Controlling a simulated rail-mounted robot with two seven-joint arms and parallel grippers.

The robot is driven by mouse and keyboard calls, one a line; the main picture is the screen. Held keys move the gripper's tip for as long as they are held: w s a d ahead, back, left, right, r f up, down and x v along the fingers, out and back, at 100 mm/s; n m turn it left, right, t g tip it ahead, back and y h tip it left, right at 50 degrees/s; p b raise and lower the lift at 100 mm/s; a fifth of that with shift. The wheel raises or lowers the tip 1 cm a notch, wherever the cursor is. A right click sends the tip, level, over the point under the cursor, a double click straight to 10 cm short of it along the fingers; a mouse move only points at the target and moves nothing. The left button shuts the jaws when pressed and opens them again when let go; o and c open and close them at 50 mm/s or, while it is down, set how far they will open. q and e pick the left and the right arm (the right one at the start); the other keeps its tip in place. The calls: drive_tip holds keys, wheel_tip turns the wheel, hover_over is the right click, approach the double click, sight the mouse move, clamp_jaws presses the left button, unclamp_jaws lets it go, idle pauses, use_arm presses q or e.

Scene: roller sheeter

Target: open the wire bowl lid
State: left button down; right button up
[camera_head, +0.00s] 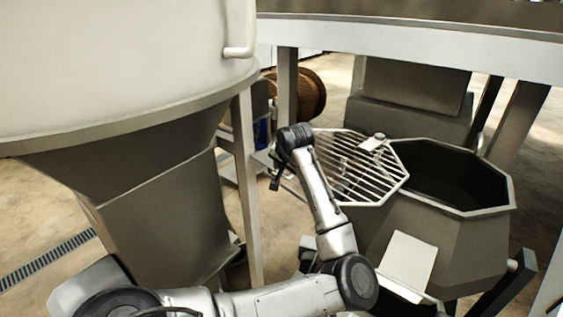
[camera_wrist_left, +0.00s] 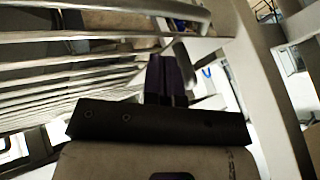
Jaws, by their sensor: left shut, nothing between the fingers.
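The wire bowl lid (camera_head: 345,165), a pale grid of parallel bars in an angular frame, lies to the left of the octagonal bowl's dark opening, its right edge overlapping the bowl's left side. The bowl (camera_head: 440,240) is open to view on its right part. My left gripper (camera_head: 275,183) is at the lid's far-left edge, partly hidden behind my wrist. In the left wrist view its dark fingers (camera_wrist_left: 168,80) are together and empty, with the lid's bars (camera_wrist_left: 60,75) close by on the left. I cannot tell whether they touch. My right gripper is not in view.
A large pale hopper (camera_head: 110,60) with a dark chute fills the left. A grey post (camera_head: 245,190) stands just left of my left forearm. A pale beam (camera_head: 420,48) crosses behind the bowl. A flat pale plate (camera_head: 408,262) sits at the bowl's front.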

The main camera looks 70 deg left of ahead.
use_arm(q)
drive_tip(key=w+d+p, duration=0.1)
drive_tip(key=w+d, duration=0.1)
drive_tip(key=shift+d+r+p, duration=0.3)
drive_tip(key=shift+d+p, duration=0.05)
drive_tip(key=b+v, duration=0.1)
drive_tip(key=v, duration=0.8)
drive_tip(key=shift+r+b, duration=0.15)
drive_tip(key=shift+b, duration=0.25)
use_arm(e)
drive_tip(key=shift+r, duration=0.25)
use_arm(q)
drive_tip(key=shift+s+d, duration=0.1)
drive_tip(key=shift+d, duration=0.05)
